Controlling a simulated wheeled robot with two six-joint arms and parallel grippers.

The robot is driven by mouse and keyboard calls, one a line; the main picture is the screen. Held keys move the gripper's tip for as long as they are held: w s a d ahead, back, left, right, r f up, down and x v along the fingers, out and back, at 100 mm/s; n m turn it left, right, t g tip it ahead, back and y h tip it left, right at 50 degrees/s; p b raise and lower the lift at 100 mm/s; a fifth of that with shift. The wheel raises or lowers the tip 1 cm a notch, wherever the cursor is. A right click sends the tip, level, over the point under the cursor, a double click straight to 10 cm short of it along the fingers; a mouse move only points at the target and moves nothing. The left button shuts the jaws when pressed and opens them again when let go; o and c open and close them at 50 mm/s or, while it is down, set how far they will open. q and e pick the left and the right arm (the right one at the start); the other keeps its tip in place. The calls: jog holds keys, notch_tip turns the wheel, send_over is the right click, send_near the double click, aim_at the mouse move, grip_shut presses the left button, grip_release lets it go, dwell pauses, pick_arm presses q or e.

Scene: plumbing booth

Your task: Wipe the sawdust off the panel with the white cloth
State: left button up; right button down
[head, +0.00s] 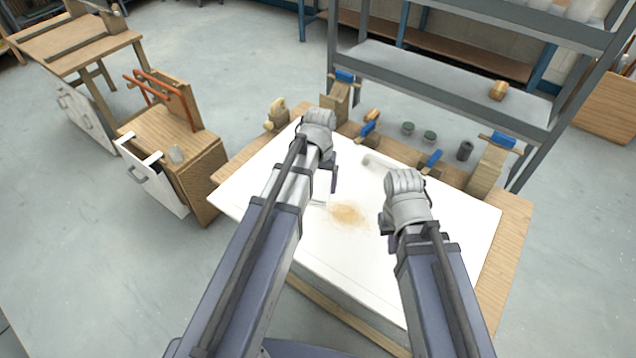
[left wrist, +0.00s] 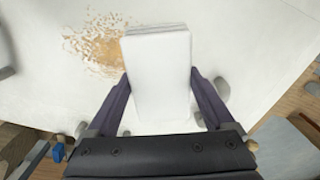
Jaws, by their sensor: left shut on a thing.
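The white panel (head: 455,220) lies flat on the wooden table, with a tan patch of sawdust (head: 348,215) near its middle. The sawdust also shows in the left wrist view (left wrist: 98,42), just left of the cloth. The folded white cloth (left wrist: 158,75) is between the fingers of my left gripper (left wrist: 160,100), which is shut on it. In the head view my left gripper (head: 333,180) is over the panel, left of and beyond the sawdust, and the cloth is mostly hidden. My right gripper (head: 385,222) is over the panel, right of the sawdust; its fingers are mostly hidden.
A pale cylindrical thing (head: 380,162) lies near the panel's far edge. Behind it are blue clamps (head: 431,158), dark green round things (head: 408,128) and a grey cylinder (head: 464,151). A metal shelf (head: 450,85) stands behind the table. A wooden cabinet (head: 200,170) stands at left.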

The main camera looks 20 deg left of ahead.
pick_arm(q)
jog(key=shift+f+b, duration=2.6)
jog(key=shift+f, duration=0.2)
pick_arm(e)
send_over(387, 266)
jog(key=shift+a+f, duration=0.15)
jog(key=shift+f, duration=2.65)
pick_arm(q)
jog(key=shift+f+b, duration=1.05)
jog(key=shift+f, duration=0.05)
pick_arm(e)
jog(key=shift+f, duration=1.05)
pick_arm(q)
jog(key=shift+s+d+r, duration=0.1)
jog(key=shift+s+d, duration=0.2)
jog(key=shift+d, duration=0.55)
jog(key=shift+s+d+r, duration=0.1)
jog(key=shift+s+d, duration=0.2)
jog(key=shift+d, duration=0.5)
pick_arm(e)
jog(key=shift+r, duration=0.15)
pick_arm(q)
jog(key=shift+d, duration=0.1)
jog(key=shift+s+d+f, duration=0.1)
jog(key=shift+s+d, duration=0.2)
jog(key=shift+d, duration=0.45)
jog(key=shift+s+d+f, duration=0.1)
jog(key=shift+s+d, duration=0.15)
jog(key=shift+d, duration=0.55)
jog(key=shift+s, duration=0.1)
